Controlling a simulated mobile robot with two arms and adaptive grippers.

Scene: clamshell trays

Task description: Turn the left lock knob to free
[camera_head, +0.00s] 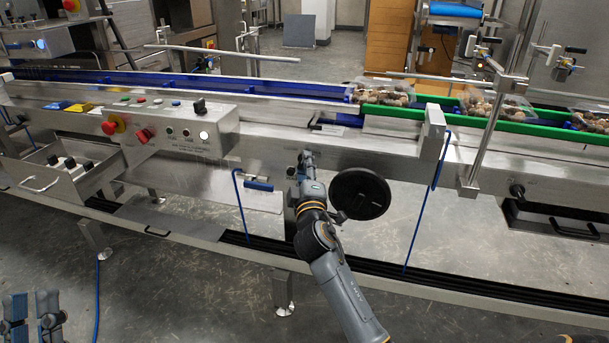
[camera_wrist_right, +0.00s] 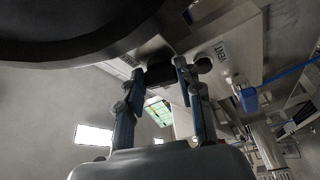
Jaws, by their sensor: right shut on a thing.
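My right gripper (camera_head: 305,160) reaches up to the front of the conveyor frame, just left of a black handwheel (camera_head: 360,193). In the right wrist view, the fingers of my right gripper (camera_wrist_right: 161,75) are closed on a small dark knob (camera_wrist_right: 160,79), which sits between the fingertips by a metal plate. In the head view the knob is mostly hidden by the gripper, and its turned position cannot be read. The handwheel (camera_wrist_right: 60,30) fills the upper left of the wrist view. My left gripper (camera_head: 32,312) is at the bottom left corner, fingers apart, empty and away from the machine.
A control box (camera_head: 185,133) with buttons and red knobs is on the conveyor front at left. A blue-handled rod (camera_head: 258,185) hangs left of my right gripper. Trays (camera_head: 384,91) of brown items stand on the green-edged conveyor (camera_head: 460,110). The floor in front is clear.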

